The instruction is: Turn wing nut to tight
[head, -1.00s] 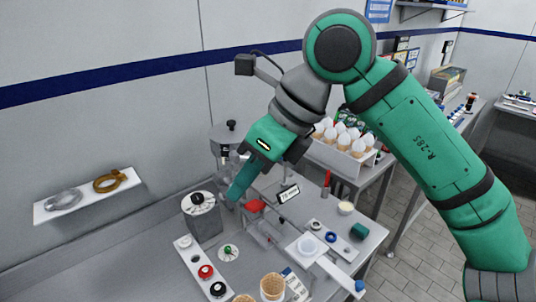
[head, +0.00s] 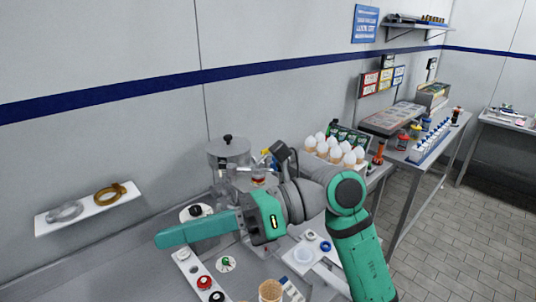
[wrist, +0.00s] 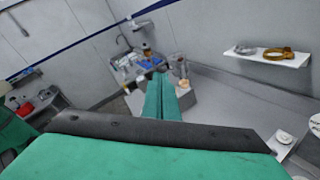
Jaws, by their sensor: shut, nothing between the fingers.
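I cannot make out a wing nut for certain in either view. My gripper (head: 162,240) is shut and empty, its long green fingers pressed together and pointing left above the bench in the head view. In the wrist view the shut fingers (wrist: 160,80) point away from the camera and touch nothing. A round dial with a black knob (head: 196,211) shows just behind the fingers, its lower part hidden by them. A white disc with a small green piece (head: 226,264) lies below the fingers. The metal hopper machine (head: 228,155) stands behind my arm, which hides its lower part.
A wall shelf (head: 88,208) holds a grey ring and a brass ring. A strip with red and black knobs (head: 204,282) lies in front. White-topped cones (head: 335,150) stand in a rack at the back. A waffle cone (head: 270,290) stands at the front edge.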

